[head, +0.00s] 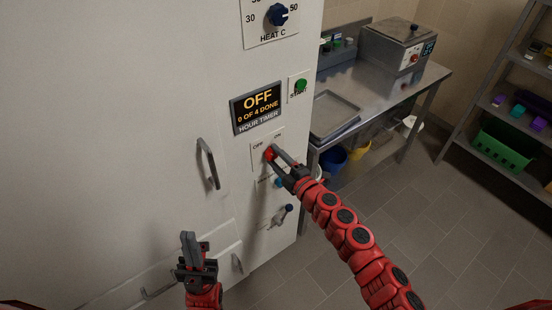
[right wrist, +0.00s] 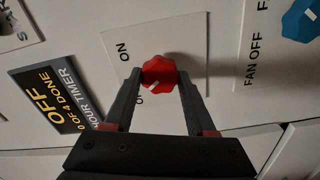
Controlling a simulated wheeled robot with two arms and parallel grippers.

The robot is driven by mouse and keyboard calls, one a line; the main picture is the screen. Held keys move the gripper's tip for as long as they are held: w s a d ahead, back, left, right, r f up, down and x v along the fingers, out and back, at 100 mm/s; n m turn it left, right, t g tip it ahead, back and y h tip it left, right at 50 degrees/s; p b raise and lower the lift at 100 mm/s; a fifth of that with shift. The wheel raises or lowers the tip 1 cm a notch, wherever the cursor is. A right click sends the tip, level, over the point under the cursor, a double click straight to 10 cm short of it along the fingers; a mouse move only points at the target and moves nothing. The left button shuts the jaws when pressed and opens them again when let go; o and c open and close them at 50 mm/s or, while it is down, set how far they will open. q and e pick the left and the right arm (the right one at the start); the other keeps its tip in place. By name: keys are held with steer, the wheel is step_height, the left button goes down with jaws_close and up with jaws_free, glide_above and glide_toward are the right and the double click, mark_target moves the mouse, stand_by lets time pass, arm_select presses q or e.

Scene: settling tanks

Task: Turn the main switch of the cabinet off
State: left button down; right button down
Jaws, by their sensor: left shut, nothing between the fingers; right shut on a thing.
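The white cabinet (head: 110,120) fills the left of the head view. Its main switch is a red knob (head: 268,153) on a small white plate (head: 257,142) marked OFF and ON. In the right wrist view the red knob (right wrist: 159,72) sits between the two fingertips of my right gripper (right wrist: 158,82), which is shut on it. The fingers partly cover the OFF label, and which mark the knob points to I cannot tell. My right gripper (head: 279,158) reaches the plate from the lower right. My left gripper (head: 189,247) is shut and empty, before the cabinet's lower part.
A display (head: 257,107) above the switch reads OFF, 0 OF 4 DONE. A green start button (head: 300,86) is beside it. A blue fan knob (right wrist: 301,22) and a lever (head: 282,215) are below the switch. A steel table (head: 370,95) stands right of the cabinet.

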steer(key=shift+c, duration=1.1)
jaws_free()
steer(key=shift+s+d, duration=0.3)
steer(key=shift+s, duration=0.05)
steer(key=b+v, duration=0.2)
steer(key=v, duration=1.4)
steer(key=shift+s, duration=0.3)
steer(key=shift+d, duration=0.1)
